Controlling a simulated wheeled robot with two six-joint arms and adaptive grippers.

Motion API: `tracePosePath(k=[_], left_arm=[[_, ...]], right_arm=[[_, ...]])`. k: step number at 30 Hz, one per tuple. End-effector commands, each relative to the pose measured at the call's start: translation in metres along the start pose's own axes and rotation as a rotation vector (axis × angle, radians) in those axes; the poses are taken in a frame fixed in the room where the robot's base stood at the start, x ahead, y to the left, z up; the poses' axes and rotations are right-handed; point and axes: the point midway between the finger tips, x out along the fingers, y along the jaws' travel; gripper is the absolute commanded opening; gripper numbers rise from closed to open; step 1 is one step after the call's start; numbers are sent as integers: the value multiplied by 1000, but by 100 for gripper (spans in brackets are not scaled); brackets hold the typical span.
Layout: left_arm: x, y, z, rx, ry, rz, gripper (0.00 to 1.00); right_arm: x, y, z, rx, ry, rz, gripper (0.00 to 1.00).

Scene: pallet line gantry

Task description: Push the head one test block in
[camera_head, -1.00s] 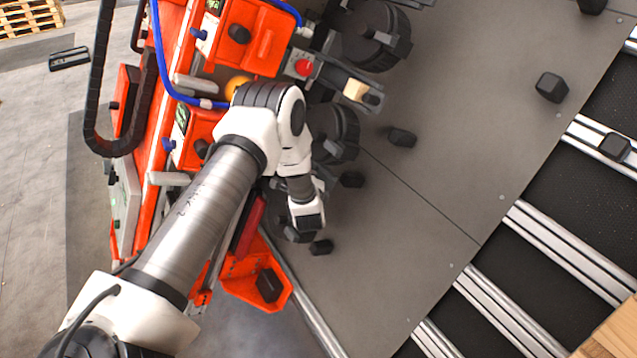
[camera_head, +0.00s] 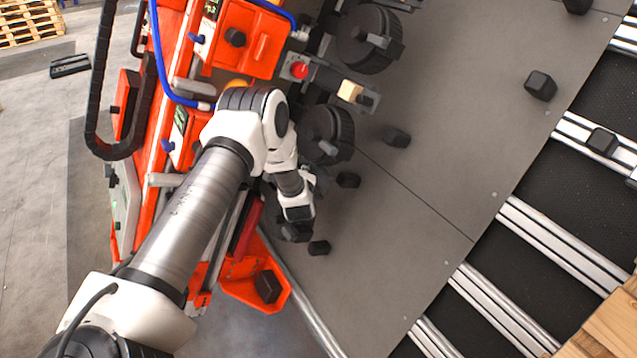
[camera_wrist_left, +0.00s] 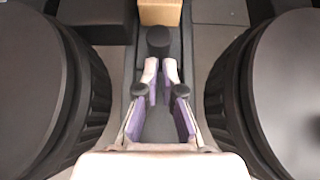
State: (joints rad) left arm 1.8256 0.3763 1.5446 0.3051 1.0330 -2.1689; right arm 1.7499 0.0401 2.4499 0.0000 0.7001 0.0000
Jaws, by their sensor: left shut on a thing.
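In the head view my left arm reaches over the orange machine, with my left gripper (camera_head: 297,232) low beside it; its fingertips are hidden there. In the left wrist view the pale, purple-padded fingers (camera_wrist_left: 160,80) lie between two large black wheels and are shut on a dark part by a black round-ended knob (camera_wrist_left: 158,40); the exact contact is unclear. A tan block (camera_wrist_left: 160,12) sits just beyond the knob. In the head view a tan block (camera_head: 350,90) sits in a grey holder between two wheels; I cannot tell if it is the same one. My right gripper is out of view.
The orange machine (camera_head: 250,40) carries a red button (camera_head: 299,70) and a blue hose. Dark blocks (camera_head: 396,137) lie on the grey plate (camera_head: 450,110). An orange bracket (camera_head: 240,295) stands out below the arm. Metal rails (camera_head: 560,240) run at the right.

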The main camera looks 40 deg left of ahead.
Motion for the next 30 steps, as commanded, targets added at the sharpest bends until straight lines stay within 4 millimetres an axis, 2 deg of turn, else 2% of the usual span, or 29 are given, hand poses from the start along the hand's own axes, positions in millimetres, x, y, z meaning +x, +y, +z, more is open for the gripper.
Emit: tracePosePath(k=[1, 2, 22, 30], left_arm=[[7, -17, 16, -26, -43, -36, 0], [6, -17, 16, -26, -43, -36, 0], [-45, -14, -26, -19, -31, -30, 0], [-50, -11, -31, -17, -29, -28, 0]], right_arm=[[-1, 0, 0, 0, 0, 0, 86], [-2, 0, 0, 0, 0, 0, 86], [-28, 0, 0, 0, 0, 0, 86], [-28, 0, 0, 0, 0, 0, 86]])
